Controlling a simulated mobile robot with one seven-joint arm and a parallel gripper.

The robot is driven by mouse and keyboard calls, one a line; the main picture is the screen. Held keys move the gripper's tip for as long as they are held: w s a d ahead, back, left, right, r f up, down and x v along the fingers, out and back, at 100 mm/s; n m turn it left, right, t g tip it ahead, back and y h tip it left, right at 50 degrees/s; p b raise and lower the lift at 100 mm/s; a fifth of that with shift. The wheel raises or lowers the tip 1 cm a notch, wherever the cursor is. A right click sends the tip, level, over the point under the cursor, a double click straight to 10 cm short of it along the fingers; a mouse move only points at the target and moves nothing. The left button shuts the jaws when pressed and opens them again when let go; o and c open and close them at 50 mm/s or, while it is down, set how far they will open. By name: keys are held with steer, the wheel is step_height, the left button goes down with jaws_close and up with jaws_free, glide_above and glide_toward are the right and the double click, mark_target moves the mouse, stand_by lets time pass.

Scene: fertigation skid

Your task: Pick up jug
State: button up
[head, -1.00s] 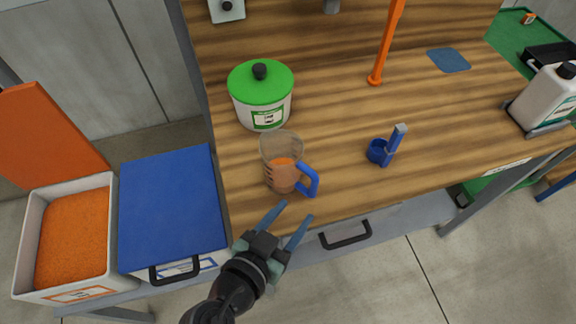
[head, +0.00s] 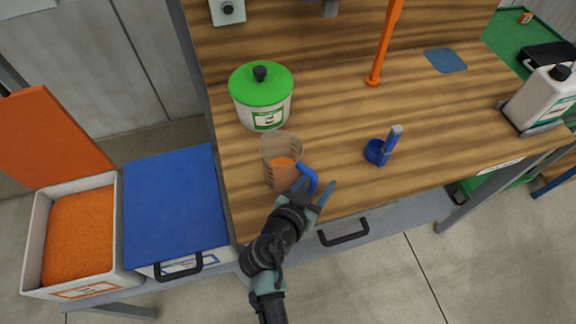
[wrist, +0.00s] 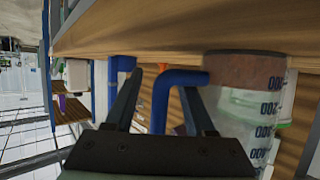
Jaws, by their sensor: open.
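The jug (head: 281,150) is a clear measuring jug with orange contents and a blue handle (head: 309,176). It stands upright near the front edge of the wooden bench. My gripper (head: 317,186) is at the jug's handle, its fingers open. In the wrist view, the blue handle (wrist: 160,100) shows between the two fingers of my gripper (wrist: 158,92), apart from the left finger and close to the right one; I cannot tell if it touches. The jug's graduated wall (wrist: 245,110) is to the right, outside the fingers. My wrist hides the jug's lower front in the head view.
A white tub with a green lid (head: 262,86) stands behind the jug. A blue scoop (head: 382,149) stands to the right. A blue-lidded bin (head: 174,205) and an open bin of orange granules (head: 77,232) are at left. The bench's middle (head: 335,120) is clear.

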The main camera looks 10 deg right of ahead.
jaws_close()
stand_by(0.3)
steer(key=shift+w, duration=0.1)
stand_by(1.1)
